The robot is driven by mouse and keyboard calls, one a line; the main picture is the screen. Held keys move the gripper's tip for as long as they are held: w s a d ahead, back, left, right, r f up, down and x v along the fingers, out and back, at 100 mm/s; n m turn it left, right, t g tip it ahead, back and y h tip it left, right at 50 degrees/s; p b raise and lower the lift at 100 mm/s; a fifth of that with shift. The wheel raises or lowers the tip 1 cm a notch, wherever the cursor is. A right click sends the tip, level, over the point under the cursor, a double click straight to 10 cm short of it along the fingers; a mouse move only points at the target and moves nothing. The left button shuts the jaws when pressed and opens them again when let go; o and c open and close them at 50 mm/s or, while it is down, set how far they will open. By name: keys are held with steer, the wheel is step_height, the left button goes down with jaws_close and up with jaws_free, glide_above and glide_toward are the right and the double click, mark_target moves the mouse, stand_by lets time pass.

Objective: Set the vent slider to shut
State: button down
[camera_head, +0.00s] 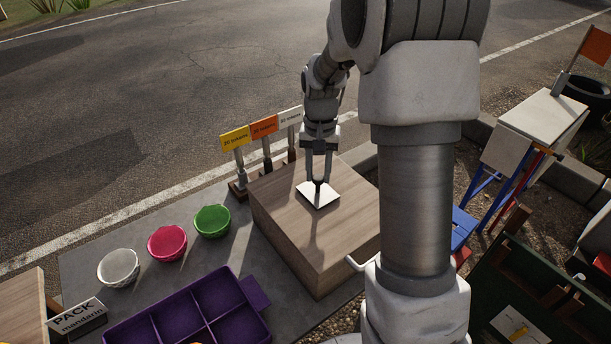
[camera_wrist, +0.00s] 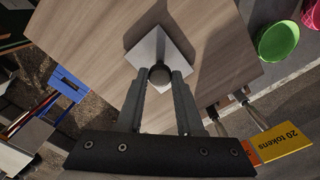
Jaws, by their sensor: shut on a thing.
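A wooden box (camera_head: 285,232) stands on the grey ground sheet with a small pale square plate (camera_head: 327,200) on its top. The plate also shows in the wrist view (camera_wrist: 147,50). A dark round knob (camera_wrist: 160,76) stands at the plate, and it appears to be the vent slider's handle. My gripper (camera_head: 318,181) points down over the plate, its fingers shut on the knob. In the wrist view my gripper (camera_wrist: 160,80) has its two fingertips on either side of the knob. No slot or open and shut marks can be made out.
Token signs, yellow (camera_head: 235,139), orange (camera_head: 264,127) and white (camera_head: 290,117), stand close behind the box. White (camera_head: 118,267), pink (camera_head: 167,243) and green (camera_head: 212,221) bowls and a purple divided tray (camera_head: 190,308) lie left. A blue stool (camera_head: 463,228) stands right.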

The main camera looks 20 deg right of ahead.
mark_target(318, 177)
steer(key=c, duration=0.5)
jaws_free()
steer(key=shift+c, duration=0.2)
step_height(318, 177, up, 18)
steer(key=p, duration=0.1)
steer(key=shift+f, duration=0.25)
steer(key=shift+s, duration=0.1)
